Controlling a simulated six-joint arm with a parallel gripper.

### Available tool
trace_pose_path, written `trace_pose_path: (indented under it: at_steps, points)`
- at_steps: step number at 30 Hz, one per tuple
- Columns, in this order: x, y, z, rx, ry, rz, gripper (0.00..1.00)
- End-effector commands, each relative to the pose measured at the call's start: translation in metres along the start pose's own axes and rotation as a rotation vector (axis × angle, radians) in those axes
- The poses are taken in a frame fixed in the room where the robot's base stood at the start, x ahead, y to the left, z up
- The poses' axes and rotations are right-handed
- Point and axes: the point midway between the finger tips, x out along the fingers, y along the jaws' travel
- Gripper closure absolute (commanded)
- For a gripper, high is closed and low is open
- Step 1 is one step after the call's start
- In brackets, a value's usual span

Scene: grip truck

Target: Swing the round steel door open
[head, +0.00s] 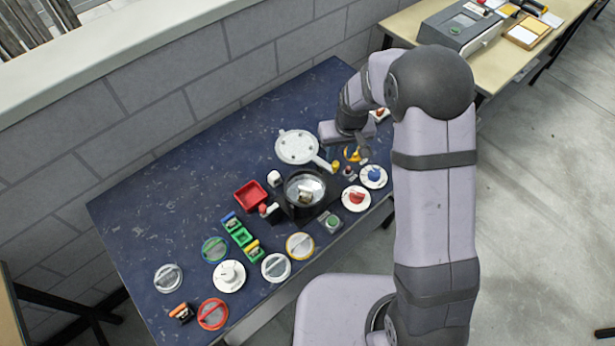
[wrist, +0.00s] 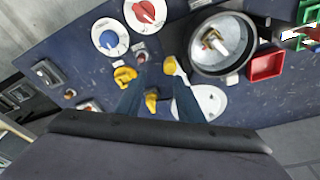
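The round steel door (head: 298,147) is a pale, studded disc beside the dark round chamber (head: 305,203), on its wall side in the head view. A pale arm runs from the disc toward the chamber's right side. The chamber's mouth is uncovered, and a small object shows inside it. In the wrist view the door (wrist: 212,103) is partly hidden by my gripper, and the chamber (wrist: 222,68) is at upper right. My gripper (head: 362,150) is right of the door. In the wrist view my gripper (wrist: 158,84) has its fingers apart, with nothing clearly held.
Yellow parts (wrist: 172,66) lie close to my fingertips. A red tray (head: 250,195) and green blocks (head: 242,236) stand left of the chamber. Dials on white plates (head: 372,176) stand at its right. Several round lids lie at the front. The table's far left is clear.

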Motion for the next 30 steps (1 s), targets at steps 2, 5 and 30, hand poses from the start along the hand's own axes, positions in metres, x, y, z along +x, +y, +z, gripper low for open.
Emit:
trace_pose_path:
  at_steps: [2, 5, 30]
  points:
    - [-0.012, 0.001, -0.004, 0.001, 0.004, 0.001, 0.66]
    - [-0.021, 0.001, -0.006, 0.001, 0.006, 0.001, 0.66]
    - [-0.039, 0.001, -0.007, 0.014, -0.004, 0.000, 0.66]
